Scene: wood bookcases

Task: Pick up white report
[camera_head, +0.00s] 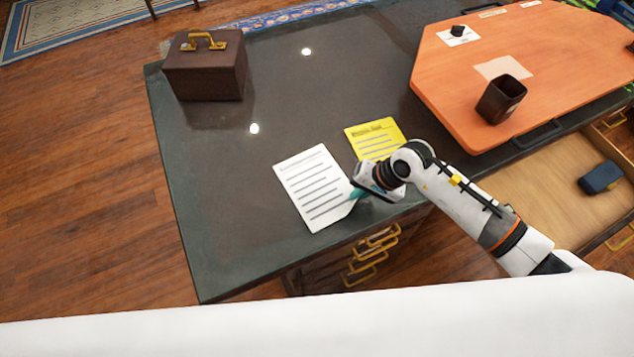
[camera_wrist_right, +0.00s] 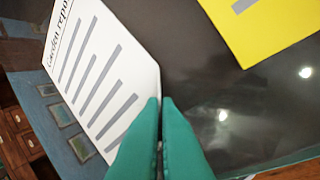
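The white report (camera_head: 312,187) is a sheet with dark lines of text, near the front edge of the dark desk in the head view. In the right wrist view the report (camera_wrist_right: 95,70) lies to the upper left, its heading partly cut off. My right gripper (camera_head: 356,193) is at the report's right side, near its lower right corner. In the wrist view its teal fingers (camera_wrist_right: 165,102) are closed together with the report's edge between their tips. Whether the sheet is clear of the desk is hard to tell. My left gripper is not in view.
A yellow sheet (camera_head: 375,139) lies just behind my right gripper. A brown box (camera_head: 205,70) stands at the desk's back left. An orange board (camera_head: 450,75) with a dark cup (camera_head: 501,99) is at right, above an open drawer (camera_head: 545,190). The desk's left part (camera_head: 215,170) is clear.

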